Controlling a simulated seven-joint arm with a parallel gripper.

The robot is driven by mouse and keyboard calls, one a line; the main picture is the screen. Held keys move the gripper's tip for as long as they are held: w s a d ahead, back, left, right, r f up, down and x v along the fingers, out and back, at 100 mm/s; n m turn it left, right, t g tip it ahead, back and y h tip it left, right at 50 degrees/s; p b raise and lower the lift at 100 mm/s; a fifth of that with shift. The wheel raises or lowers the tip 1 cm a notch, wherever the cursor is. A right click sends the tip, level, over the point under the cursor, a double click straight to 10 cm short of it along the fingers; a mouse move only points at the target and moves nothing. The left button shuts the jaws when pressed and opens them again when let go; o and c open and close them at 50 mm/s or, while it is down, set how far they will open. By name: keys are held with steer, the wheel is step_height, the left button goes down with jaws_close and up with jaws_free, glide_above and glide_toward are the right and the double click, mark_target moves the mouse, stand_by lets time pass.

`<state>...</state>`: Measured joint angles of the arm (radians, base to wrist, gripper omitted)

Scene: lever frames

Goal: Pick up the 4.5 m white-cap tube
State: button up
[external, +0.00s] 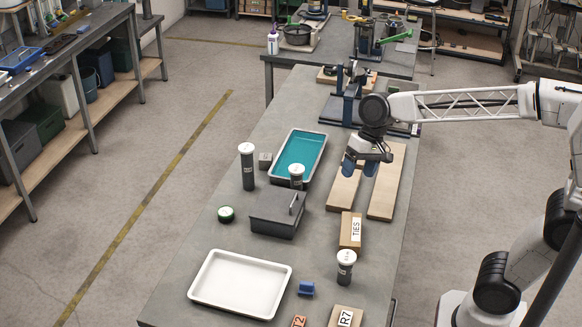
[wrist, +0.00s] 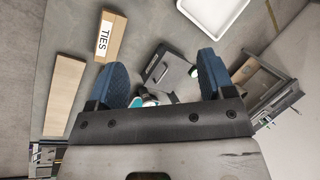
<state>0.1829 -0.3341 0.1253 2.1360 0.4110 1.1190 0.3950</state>
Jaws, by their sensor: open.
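Three dark tubes with white caps show in the external view. A tall tube (external: 247,168) stands left of the teal tray, a shorter tube (external: 296,177) stands by that tray's near end, and another tube (external: 345,268) stands near the TIES box. The cap markings are too small to read, so I cannot tell which is the 4.5 m one. My gripper (external: 360,168) is open and empty, above the wooden boards, right of the teal tray. In the wrist view, a small white and teal patch shows beside the left finger of my gripper (wrist: 163,80), partly hidden.
A grey box with a handle (external: 274,218), a TIES box (external: 350,231), a white tray (external: 205,283), a teal-bottomed tray (external: 322,142), a green-rimmed disc (external: 226,214) and a blue block (external: 306,288) crowd the bench. Wooden boards (external: 386,182) lie right. Bare bench shows at front left.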

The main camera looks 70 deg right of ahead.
steer(key=w+d+m+t+y, duration=0.15)
steer(key=w+d+m, duration=0.35)
steer(key=w, duration=0.6)
steer(key=w+d+m+t+y, duration=0.1)
steer(key=w+d+m+y, duration=0.25)
steer(key=w+d, duration=0.6)
steer(key=w+d+f+m+t+y, duration=0.1)
steer(key=w+d+f+m+t, duration=0.2)
steer(key=w+d, duration=0.6)
steer(key=w+d+f+m+t+y, duration=0.1)
steer(key=w+d+f+m, duration=0.2)
steer(key=w+d+m, duration=0.45)
steer(key=n, duration=0.2)
glide_toward(248, 168)
steer(key=w, duration=0.2)
steer(key=shift+w+d+f, duration=0.15)
steer(key=shift+d+f, duration=0.05)
steer(key=shift+x, duration=1.25)
steer(key=shift+a+f, duration=0.1)
